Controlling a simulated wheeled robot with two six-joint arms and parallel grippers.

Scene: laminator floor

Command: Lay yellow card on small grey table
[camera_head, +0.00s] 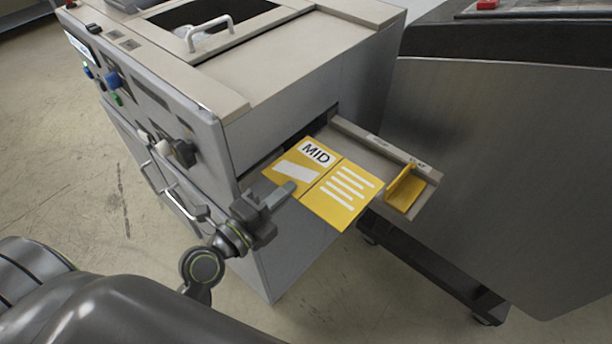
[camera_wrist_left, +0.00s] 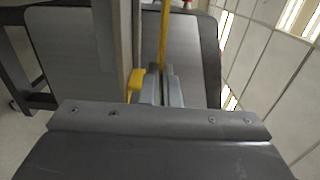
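The yellow card (camera_head: 346,196), with white stripes and a "MID" label, is held out flat beside the machine. It shows edge-on as a thin yellow strip in the left wrist view (camera_wrist_left: 165,35). My left gripper (camera_head: 284,192) is shut on its near left edge, with the fingers closed around it in the left wrist view (camera_wrist_left: 162,88). The small grey table (camera_head: 372,147) juts from the machine's side and carries a yellow angled stop (camera_head: 405,188). The card hides part of this table in the head view; the wrist view shows a gap between them. My right gripper is not in view.
The grey laminator cabinet (camera_head: 300,85) has knobs and handles on its front, close to my left gripper. A large dark metal machine (camera_head: 500,180) stands to the right of the small table. A dark rail (camera_head: 430,262) runs low beneath. Floor shows at the left.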

